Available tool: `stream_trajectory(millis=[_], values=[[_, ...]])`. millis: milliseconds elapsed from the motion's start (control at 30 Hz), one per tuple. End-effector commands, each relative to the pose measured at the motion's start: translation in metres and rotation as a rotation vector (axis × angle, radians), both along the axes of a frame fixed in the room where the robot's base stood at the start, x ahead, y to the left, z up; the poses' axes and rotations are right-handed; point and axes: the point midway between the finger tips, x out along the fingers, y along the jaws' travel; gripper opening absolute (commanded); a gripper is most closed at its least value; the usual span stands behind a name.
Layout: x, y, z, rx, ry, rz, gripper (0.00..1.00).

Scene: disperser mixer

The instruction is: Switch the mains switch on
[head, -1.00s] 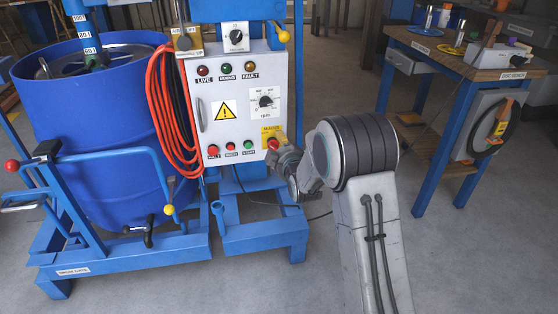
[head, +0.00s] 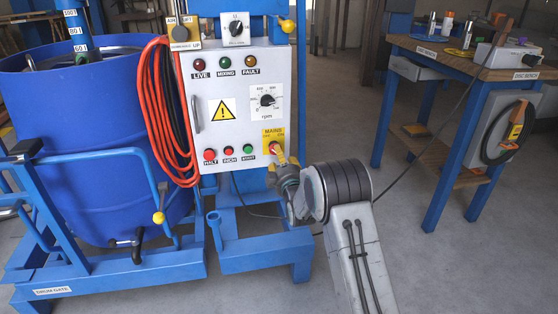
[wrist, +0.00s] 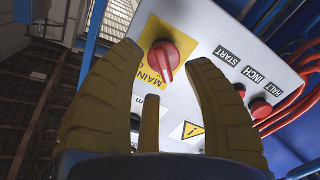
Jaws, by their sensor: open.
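The mains switch is a red rotary knob (head: 274,147) on a yellow plate marked MAINS, at the lower right of the grey control panel (head: 236,75). In the wrist view the red knob (wrist: 166,57) shows between the tips of my fingers, with its handle pointing down in that picture. My gripper (head: 284,163) is just below and in front of the switch, partly hiding the plate's lower edge. In the wrist view my gripper (wrist: 162,62) is open, its yellow fingers spread either side of the knob. I cannot tell whether they touch it.
HALT (head: 210,155), INCH (head: 230,151) and START (head: 248,149) buttons sit left of the switch. A red hose (head: 165,110) hangs beside the panel. A blue drum (head: 85,150) stands left.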

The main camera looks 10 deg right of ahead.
Motion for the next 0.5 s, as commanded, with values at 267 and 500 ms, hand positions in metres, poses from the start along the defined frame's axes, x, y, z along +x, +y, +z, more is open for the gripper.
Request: stream_trajectory(millis=[267,500], values=[[0.023,0.0,0.0,0.0,-0.002,0.001,0.46],[0.034,0.0,0.001,0.001,0.0,0.0,0.46]])
